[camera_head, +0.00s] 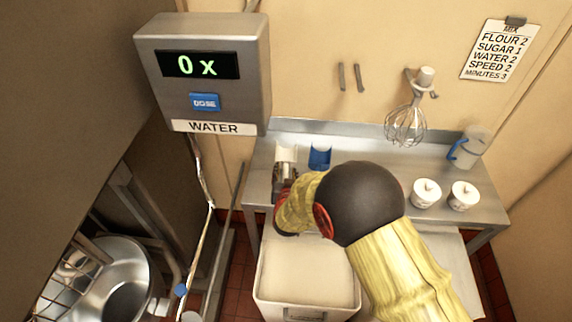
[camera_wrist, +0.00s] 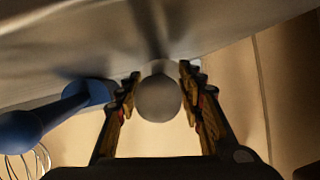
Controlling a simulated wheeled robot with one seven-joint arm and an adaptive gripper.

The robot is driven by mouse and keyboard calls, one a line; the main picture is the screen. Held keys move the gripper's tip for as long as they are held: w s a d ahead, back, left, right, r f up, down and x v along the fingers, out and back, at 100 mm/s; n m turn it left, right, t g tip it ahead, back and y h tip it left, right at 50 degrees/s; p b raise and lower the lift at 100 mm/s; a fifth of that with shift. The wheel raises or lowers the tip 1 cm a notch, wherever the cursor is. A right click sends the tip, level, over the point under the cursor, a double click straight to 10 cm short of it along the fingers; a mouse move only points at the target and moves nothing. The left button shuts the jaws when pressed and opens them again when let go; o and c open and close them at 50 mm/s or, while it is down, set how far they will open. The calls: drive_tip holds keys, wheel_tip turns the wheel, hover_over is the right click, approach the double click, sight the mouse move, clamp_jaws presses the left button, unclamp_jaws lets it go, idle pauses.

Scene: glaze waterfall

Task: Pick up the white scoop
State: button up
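The white scoop (camera_head: 286,153) rests on the steel table at its back left, its white scoop end showing just beyond my gripper (camera_head: 284,178) in the head view. In the wrist view its pale round end (camera_wrist: 158,98) sits between the two fingers of my gripper (camera_wrist: 160,82), seen end-on. The fingers stand apart on either side of it, with what look like narrow gaps. Firm contact does not show. The rest of the white scoop is mostly hidden behind the round end and my gripper.
A blue scoop (camera_head: 320,158) lies close on the right; it also shows in the wrist view (camera_wrist: 50,112). A whisk (camera_head: 406,122) hangs on the wall. Two lidded white pots (camera_head: 426,192) and a jug (camera_head: 470,147) stand further right. A white bin (camera_head: 305,277) stands in front.

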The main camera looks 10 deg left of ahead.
drive_tip(key=shift+w, duration=0.25)
drive_tip(key=shift+c, duration=0.9)
drive_tip(key=c, duration=0.7)
clamp_jaws()
